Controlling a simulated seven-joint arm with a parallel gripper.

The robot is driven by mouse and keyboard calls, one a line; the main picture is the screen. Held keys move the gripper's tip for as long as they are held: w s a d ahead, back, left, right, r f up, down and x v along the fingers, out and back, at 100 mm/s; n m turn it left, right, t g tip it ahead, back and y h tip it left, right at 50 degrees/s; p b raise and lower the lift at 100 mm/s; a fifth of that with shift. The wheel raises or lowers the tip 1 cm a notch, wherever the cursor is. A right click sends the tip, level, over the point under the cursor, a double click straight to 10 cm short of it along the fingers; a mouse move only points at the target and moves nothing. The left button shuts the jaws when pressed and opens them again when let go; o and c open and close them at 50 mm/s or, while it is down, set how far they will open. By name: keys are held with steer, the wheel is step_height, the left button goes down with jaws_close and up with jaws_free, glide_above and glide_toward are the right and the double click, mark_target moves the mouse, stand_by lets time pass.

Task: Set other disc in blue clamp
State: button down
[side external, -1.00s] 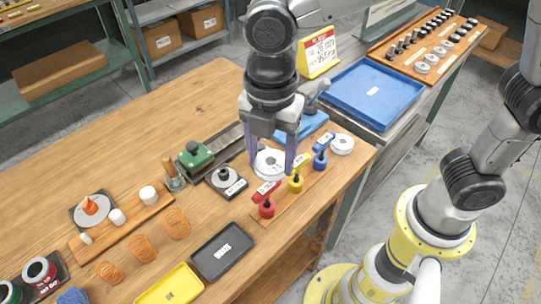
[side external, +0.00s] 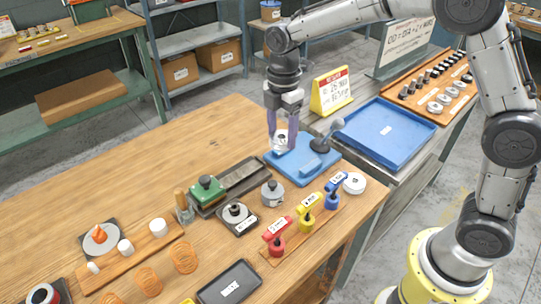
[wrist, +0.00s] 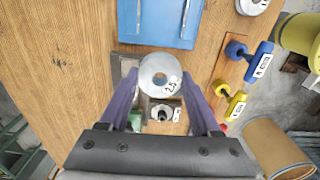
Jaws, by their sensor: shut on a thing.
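My gripper (side external: 282,143) is shut on a pale metal disc (side external: 281,136), held up near the blue base of a bench device. In the wrist view the disc (wrist: 153,67), with a centre hole and a "2.5" tag, sits between my purple fingers (wrist: 160,88). The blue clamp (side external: 332,201) stands at the right end of a wooden strip, to the right of and nearer the camera than my gripper. It also shows at the upper right of the wrist view (wrist: 236,49). Another white disc (side external: 355,183) lies beside the blue clamp, at the strip's end.
Yellow (side external: 306,218) and red (side external: 275,243) clamps stand left of the blue one. A grey cylinder (side external: 272,193) stands on the bench behind them. The blue base (side external: 292,168) with its grey lever (side external: 322,143) is close by my gripper. A blue tray (side external: 385,133) lies right.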

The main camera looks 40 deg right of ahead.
steer(key=shift+m, duration=0.8)
steer(key=shift+w+d+f, duration=0.2)
steer(key=shift+d+f, duration=0.85)
steer(key=shift+f, duration=0.1)
steer(key=shift+w+d+f, duration=0.15)
steer(key=shift+d+f, duration=0.95)
steer(key=shift+f, duration=0.1)
steer(key=shift+w+d+f, duration=0.2)
steer(key=shift+d+f, duration=0.85)
steer(key=shift+f, duration=0.1)
steer(key=shift+f, duration=0.75)
jaws_free()
steer(key=shift+s+f, duration=0.1)
step_height(320, 180, up, 10)
stand_by(0.5)
